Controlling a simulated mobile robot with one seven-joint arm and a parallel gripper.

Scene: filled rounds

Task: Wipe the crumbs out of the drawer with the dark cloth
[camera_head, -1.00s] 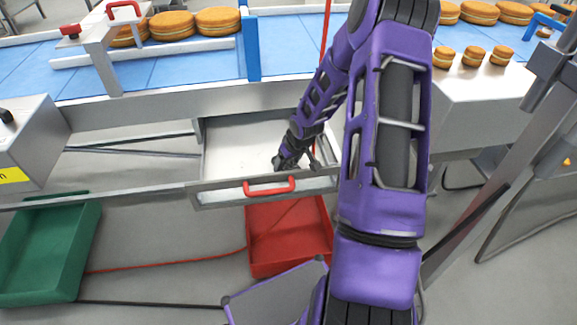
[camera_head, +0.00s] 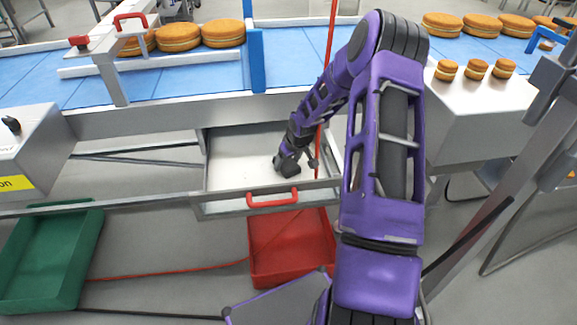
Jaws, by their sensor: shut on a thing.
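The open drawer (camera_head: 230,168) is a shallow metal tray with a red handle (camera_head: 272,197) on its front, below the conveyor. My gripper (camera_head: 290,164) reaches down into the drawer, near its middle and toward the front. It is shut on the dark cloth (camera_head: 288,170), a small dark grey bunch at the fingertips, low at the drawer floor. I cannot tell whether the cloth touches the floor. The drawer floor left of the gripper looks pale; crumbs are too small to make out. My arm hides part of the drawer's right side.
A blue conveyor (camera_head: 190,75) with filled rounds (camera_head: 178,37) runs behind the drawer. A red crate (camera_head: 290,250) stands below the drawer front, and a green crate (camera_head: 50,260) stands at the left. Three small rounds (camera_head: 475,69) sit on a metal box (camera_head: 480,110) at the right.

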